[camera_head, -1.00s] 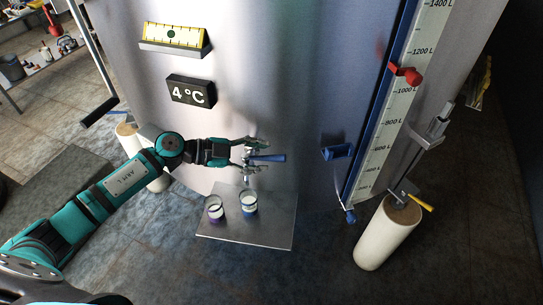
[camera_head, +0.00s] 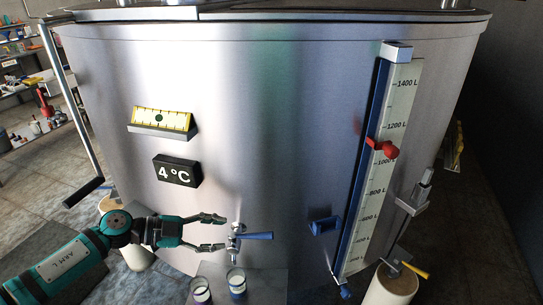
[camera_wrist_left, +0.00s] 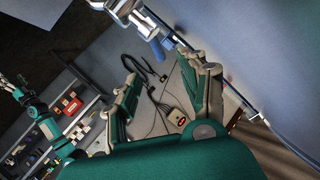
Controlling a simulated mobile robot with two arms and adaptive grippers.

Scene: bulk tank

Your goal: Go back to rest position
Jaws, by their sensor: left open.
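My left gripper (camera_head: 224,232) is open and empty in the head view, just left of the tap with the blue handle (camera_head: 257,236) on the steel tank (camera_head: 270,120). A small gap seems to lie between the fingertips and the tap. In the left wrist view the two fingers of my left gripper (camera_wrist_left: 168,78) are spread with nothing between them. The tap's blue handle (camera_wrist_left: 160,48) shows near the top there.
Two cups, one left (camera_head: 201,292) and one right (camera_head: 237,284), stand on a metal shelf (camera_head: 268,285) under the tap. A level gauge (camera_head: 383,180) with a red pointer (camera_head: 382,148) runs up the tank. A 4 °C display (camera_head: 177,171) sits above my left arm.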

